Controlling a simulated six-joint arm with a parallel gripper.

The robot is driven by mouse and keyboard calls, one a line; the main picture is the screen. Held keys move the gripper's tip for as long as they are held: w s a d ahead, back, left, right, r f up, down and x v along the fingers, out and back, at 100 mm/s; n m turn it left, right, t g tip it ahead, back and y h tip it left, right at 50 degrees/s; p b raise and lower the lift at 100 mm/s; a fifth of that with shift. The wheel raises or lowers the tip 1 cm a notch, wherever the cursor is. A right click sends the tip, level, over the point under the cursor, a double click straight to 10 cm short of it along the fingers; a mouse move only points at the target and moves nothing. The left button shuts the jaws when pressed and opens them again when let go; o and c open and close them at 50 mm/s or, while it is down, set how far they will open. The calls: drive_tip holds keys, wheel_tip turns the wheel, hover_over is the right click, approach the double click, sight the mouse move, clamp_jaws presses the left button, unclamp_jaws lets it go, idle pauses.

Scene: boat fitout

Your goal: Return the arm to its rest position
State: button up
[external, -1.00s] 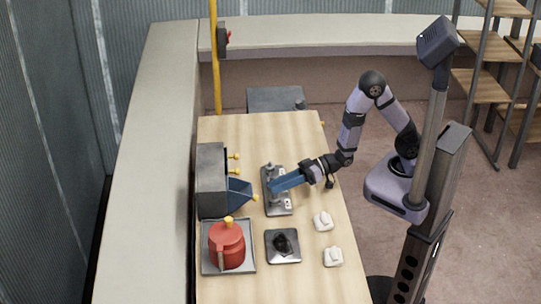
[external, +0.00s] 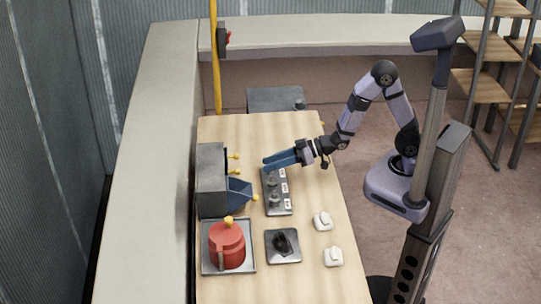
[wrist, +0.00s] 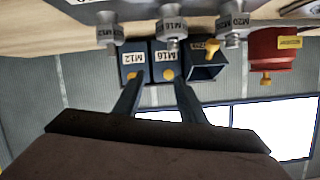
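My gripper (external: 266,162) is over the wooden table, at the far end of the grey bolt plate (external: 277,207), apparently raised above it. In the wrist view, its two blue fingers (wrist: 158,88) are spread apart with nothing between them. Beyond the fingertips, that view shows metal bolts marked M12 (wrist: 108,30), M16 (wrist: 171,28) and M20 (wrist: 232,28). My arm is bent, with its elbow high, and reaches left from its base beside the table.
A grey drawer cabinet (external: 210,180) stands left of the plate, with one blue drawer (external: 240,192) pulled out. A red pot (external: 227,247) sits on a tray. A black item (external: 283,241) rests on a dark plate. Two white blocks (external: 323,221) (external: 333,257) lie at the right edge.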

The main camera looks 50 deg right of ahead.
drive_tip(key=w+d+r+m+t+h+p, duration=0.15)
drive_tip(key=w+d+r+h, duration=0.35)
drive_tip(key=d, duration=0.5)
drive_tip(key=s+d+f+m+g+h, duration=0.1)
drive_tip(key=s+d+f+g, duration=0.1)
drive_tip(key=d, duration=0.3)
drive_tip(key=s+d+f+m+g+h, duration=0.1)
drive_tip(key=s+d+f+g+h, duration=0.1)
drive_tip(key=d, duration=0.4)
drive_tip(key=s+d+f+m+g+h, duration=0.1)
drive_tip(key=s+d+f+g+h, duration=0.1)
drive_tip(key=s+d+f, duration=0.2)
drive_tip(key=shift+s+d+f+m+g+p, duration=0.2)
drive_tip(key=shift+s+d, duration=0.1)
drive_tip(key=shift+d, duration=0.3)
drive_tip(key=shift+s+d+f+m+g+p, duration=0.15)
drive_tip(key=shift+s+d, duration=0.1)
drive_tip(key=shift+d, duration=0.3)
drive_tip(key=s+d+m+g, duration=0.1)
drive_tip(key=s+d+g, duration=0.3)
drive_tip(key=s, duration=0.7)
drive_tip(key=shift+d+f+m+g+h, duration=0.15)
drive_tip(key=shift+d+m+g+h, duration=0.15)
drive_tip(key=shift+d, duration=0.1)
drive_tip(key=shift+f, duration=0.1)
wheel_tip(320, 180, down, 50)
drive_tip(key=b, duration=5)
drive_tip(key=shift+f, duration=0.1)
